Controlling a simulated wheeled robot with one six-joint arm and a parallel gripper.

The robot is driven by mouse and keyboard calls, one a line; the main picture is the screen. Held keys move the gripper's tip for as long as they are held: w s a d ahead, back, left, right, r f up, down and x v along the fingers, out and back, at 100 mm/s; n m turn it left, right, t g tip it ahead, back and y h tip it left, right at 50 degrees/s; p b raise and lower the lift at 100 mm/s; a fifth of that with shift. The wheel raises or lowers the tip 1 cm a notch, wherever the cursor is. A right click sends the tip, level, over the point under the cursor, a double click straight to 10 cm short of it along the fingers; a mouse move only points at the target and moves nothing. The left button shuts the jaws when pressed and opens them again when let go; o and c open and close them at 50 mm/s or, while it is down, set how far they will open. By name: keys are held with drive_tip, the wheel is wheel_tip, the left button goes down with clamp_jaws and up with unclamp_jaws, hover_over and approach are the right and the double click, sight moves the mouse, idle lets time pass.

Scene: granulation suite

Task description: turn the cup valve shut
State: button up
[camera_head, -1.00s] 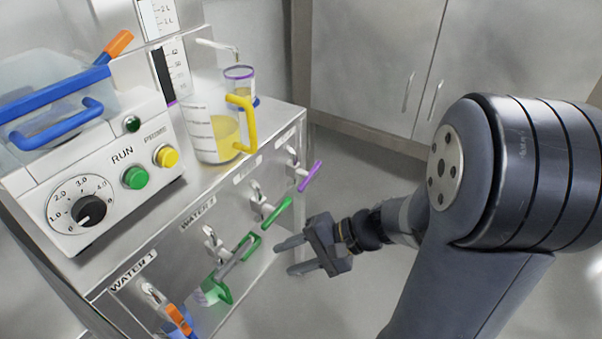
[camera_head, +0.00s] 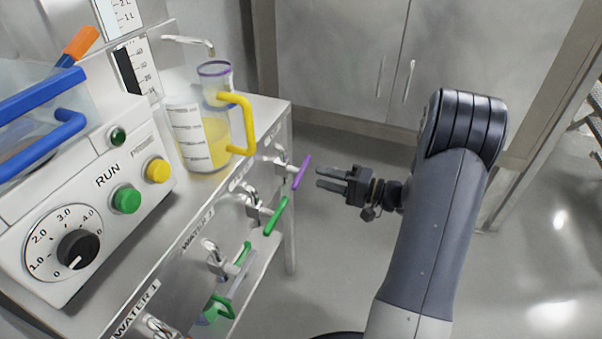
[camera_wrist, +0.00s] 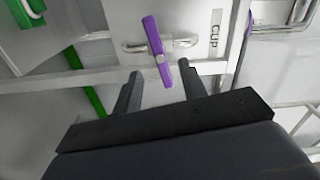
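The cup valve's purple lever (camera_head: 302,171) sticks out from the front of the steel bench at its far end. In the wrist view the purple lever (camera_wrist: 156,48) stands nearly upright, slightly tilted, across a metal pipe fitting beside a label reading CUP (camera_wrist: 215,30). My gripper (camera_head: 318,178) is open and empty, just right of the lever in the head view. In the wrist view its fingers (camera_wrist: 159,68) are spread on either side of the lever's lower end. I cannot tell whether they touch it.
Nearer along the bench front is a green lever (camera_head: 276,216), with the WATER valves below. On the bench stand a jug with a yellow handle (camera_head: 240,122), a purple-rimmed cup (camera_head: 214,69) and a RUN control box (camera_head: 146,226). Open floor lies to the right.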

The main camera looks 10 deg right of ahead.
sight(304, 173)
drive_tip(key=b+x, duration=0.1)
drive_tip(key=x, duration=0.6)
drive_tip(key=shift+d, duration=0.1)
drive_tip(key=shift+c, duration=0.6)
drive_tip(key=shift+s, duration=0.1)
clamp_jaws()
